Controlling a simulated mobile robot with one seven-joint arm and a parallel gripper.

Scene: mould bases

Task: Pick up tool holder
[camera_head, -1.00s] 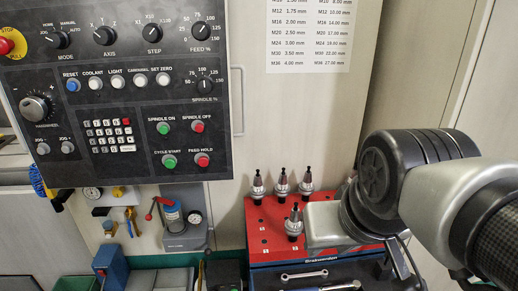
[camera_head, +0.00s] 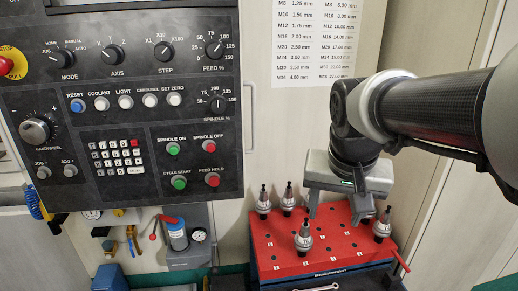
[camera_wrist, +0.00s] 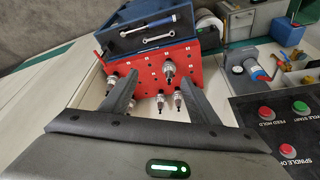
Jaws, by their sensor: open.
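Several silver tool holders with black tips stand upright on a red rack (camera_head: 330,245) in the head view. One tool holder (camera_head: 304,237) is at the front left, two more (camera_head: 264,203) (camera_head: 288,199) are at the back left, and one (camera_head: 382,225) is at the right. My gripper (camera_head: 339,212) is open above the rack's back part, its fingers pointing down. In the wrist view, my gripper (camera_wrist: 159,78) is spread and empty. A tool holder (camera_wrist: 168,72) shows beyond the fingertips, and others (camera_wrist: 160,102) (camera_wrist: 178,100) show between the fingers, partly hidden.
A control panel (camera_head: 125,110) hangs at the left. A blue box (camera_wrist: 150,30) with wrenches adjoins the rack in the wrist view. A blue-and-red device (camera_head: 177,238) stands left of the rack. A wall and a thread chart (camera_head: 315,45) are behind.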

